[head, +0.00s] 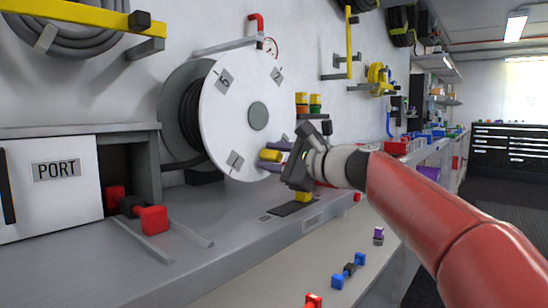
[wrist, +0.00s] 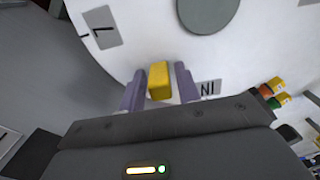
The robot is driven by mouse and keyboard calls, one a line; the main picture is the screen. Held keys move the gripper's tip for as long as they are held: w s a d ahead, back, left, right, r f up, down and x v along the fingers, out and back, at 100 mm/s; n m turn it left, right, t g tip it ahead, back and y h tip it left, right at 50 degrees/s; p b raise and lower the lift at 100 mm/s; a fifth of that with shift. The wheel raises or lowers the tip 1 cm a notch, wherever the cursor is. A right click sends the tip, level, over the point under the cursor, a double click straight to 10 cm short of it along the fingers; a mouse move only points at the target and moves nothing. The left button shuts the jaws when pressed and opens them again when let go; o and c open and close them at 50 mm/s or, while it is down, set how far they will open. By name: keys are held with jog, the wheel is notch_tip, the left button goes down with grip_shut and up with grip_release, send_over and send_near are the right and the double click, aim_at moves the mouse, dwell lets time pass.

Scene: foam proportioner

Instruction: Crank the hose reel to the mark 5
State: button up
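The hose reel (head: 215,125) has a white disc facing me, with a grey hub (head: 258,116) and grey number plates near its rim. The plate at upper left (head: 225,81) looks like a 5; the other digits are hard to read. The yellow crank handle (head: 270,155) stands out from the disc at its lower right. In the wrist view the handle (wrist: 159,80) lies between the two purple fingers of my gripper (wrist: 160,88). Narrow gaps show on both sides, so my gripper looks open around it. In the head view my gripper (head: 274,155) reaches the handle from the right.
A grey bench (head: 190,230) runs below the reel, with a white PORT box (head: 50,185) and red-ended parts (head: 152,219) at left. A yellow block (head: 303,196) sits on a dark plate below my gripper. Orange and green pieces (head: 315,103) stand behind it.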

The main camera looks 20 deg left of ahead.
aim_at(237, 148)
grip_shut()
jog(key=shift+s, duration=0.15)
jog(key=s+m+p, duration=0.1)
jog(key=s+a+m+p, duration=0.1)
jog(key=m, duration=0.1)
jog(key=s+m+p, duration=0.1)
jog(key=m+p, duration=0.1)
jog(key=shift+s+a+r, duration=0.2)
jog(key=shift+a+r, duration=0.05)
jog(key=shift+r, duration=0.1)
jog(key=shift+s+a+r+m+p, duration=0.25)
jog(key=shift+s+m+p, duration=0.25)
jog(key=shift+m+p, duration=0.35)
jog(key=shift+s+a+r+m+p, duration=0.25)
jog(key=shift+s+m+p, duration=0.35)
jog(key=shift+m, duration=0.4)
jog(key=shift+s+a+r+m+p, duration=0.15)
jog(key=shift+s+r+m+p, duration=0.25)
jog(key=shift+m+p, duration=0.5)
jog(key=shift+s+f, duration=0.1)
jog(key=shift+o, duration=1.3)
grip_release()
jog(key=b+v, duration=0.1)
jog(key=v, duration=0.6)
jog(key=shift+d, duration=0.4)
